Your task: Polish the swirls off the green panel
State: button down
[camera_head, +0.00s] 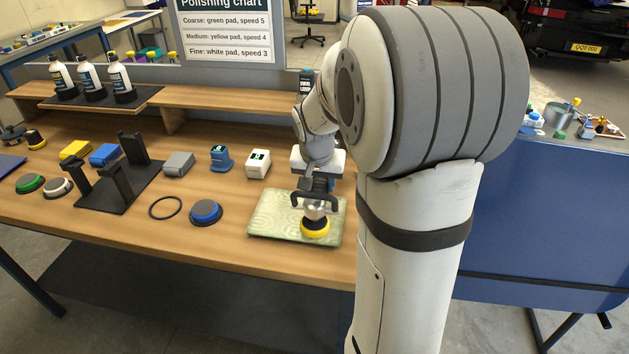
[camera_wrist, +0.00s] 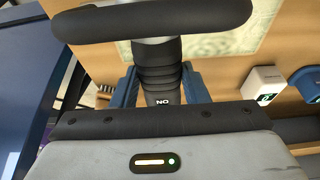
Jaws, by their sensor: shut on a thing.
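The pale green panel (camera_head: 270,215) lies flat on the wooden bench, with faint curved swirl marks on it. Part of it also shows in the wrist view (camera_wrist: 225,42). My gripper (camera_head: 318,186) is shut on the polisher (camera_head: 315,211), which is upright over the panel's right part. Its yellow pad (camera_head: 315,229) faces down and appears to touch the panel. In the wrist view, my blue fingers stand either side of the polisher's dark body (camera_wrist: 158,75), marked "ON". The pad's underside is hidden.
The polishing chart (camera_head: 223,34) pairs yellow with medium, speed 4. Left of the panel are a blue-topped pad (camera_head: 206,211), a black ring (camera_head: 165,207), a black stand (camera_head: 122,192), a green-topped pad (camera_head: 29,183) and a white-topped pad (camera_head: 58,187). Small devices (camera_head: 258,163) stand behind.

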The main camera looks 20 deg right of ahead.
jog(key=shift+s+d, duration=0.2)
jog(key=shift+s+d, duration=0.35)
jog(key=shift+d, duration=0.15)
jog(key=shift+s+d, duration=0.25)
jog(key=shift+d, duration=0.2)
jog(key=shift+d, duration=0.1)
jog(key=shift+s+d+r, duration=0.15)
jog(key=shift+s+d, duration=0.45)
jog(key=shift+d, duration=0.25)
jog(key=shift+w, duration=0.1)
jog(key=shift+w+d, duration=0.7)
jog(key=shift+w, duration=0.25)
jog(key=shift+w+d, duration=0.1)
